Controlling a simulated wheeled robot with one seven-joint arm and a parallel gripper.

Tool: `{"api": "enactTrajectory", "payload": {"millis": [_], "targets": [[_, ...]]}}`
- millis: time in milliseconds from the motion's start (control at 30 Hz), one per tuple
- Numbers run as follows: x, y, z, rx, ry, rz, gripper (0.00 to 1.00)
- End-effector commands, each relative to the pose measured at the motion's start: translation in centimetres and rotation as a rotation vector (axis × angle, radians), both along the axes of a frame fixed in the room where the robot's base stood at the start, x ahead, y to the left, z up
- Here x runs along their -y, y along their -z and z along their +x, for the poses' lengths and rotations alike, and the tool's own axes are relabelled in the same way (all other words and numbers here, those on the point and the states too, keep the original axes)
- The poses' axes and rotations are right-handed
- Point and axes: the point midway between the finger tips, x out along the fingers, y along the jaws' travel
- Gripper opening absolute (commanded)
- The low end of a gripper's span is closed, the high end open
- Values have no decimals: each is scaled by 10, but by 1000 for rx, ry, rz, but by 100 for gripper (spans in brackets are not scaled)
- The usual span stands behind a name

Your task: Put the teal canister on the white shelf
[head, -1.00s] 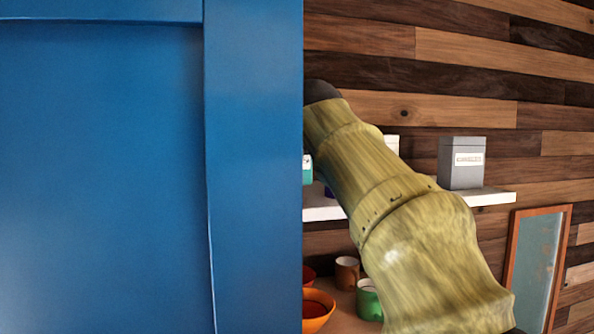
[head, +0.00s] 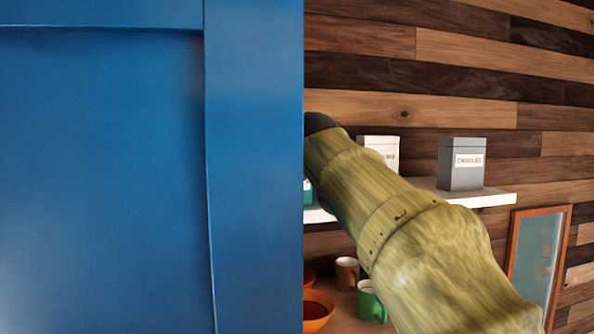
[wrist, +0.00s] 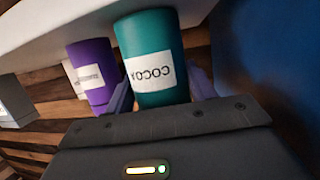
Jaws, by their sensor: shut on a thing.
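The teal canister (wrist: 152,45) has a white label reading "COCOA", upside down in the wrist view. My gripper (wrist: 160,92) is shut on it, one finger on each side. The white shelf (wrist: 60,28) spans the top of the wrist view, against the canister's base end; I cannot tell whether they touch. In the head view the shelf (head: 490,199) runs along the plank wall. There only a sliver of the teal canister (head: 308,193) shows, at shelf height beside the blue panel's edge. My gripper is hidden in that view.
A purple canister (wrist: 90,72) stands close beside the teal one. A white canister (head: 382,149) and a grey canister (head: 462,164) stand on the shelf. A large blue panel (head: 110,180) blocks the left half. An orange bowl (head: 317,318) and mugs (head: 370,302) sit below.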

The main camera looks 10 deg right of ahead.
Motion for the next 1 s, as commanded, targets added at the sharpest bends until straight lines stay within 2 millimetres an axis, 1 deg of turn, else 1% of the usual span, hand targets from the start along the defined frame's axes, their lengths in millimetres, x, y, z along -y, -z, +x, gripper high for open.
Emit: {"api": "enactTrajectory", "payload": {"millis": [167,200,267,300,567,700,767,867,1000], "targets": [[0,3,0,1,0,0,27],[0,3,0,-1,0,0,57],[0,2,0,-1,0,0,69],[0,2,0,-1,0,0,76],[0,2,0,-1,0,0,77],[0,-2,0,0,0,0,77],[-2,0,-7,1,-2,-1,77],[-4,-3,-21,3,-3,-1,77],[-8,-10,-44,4,-4,2,77]]}}
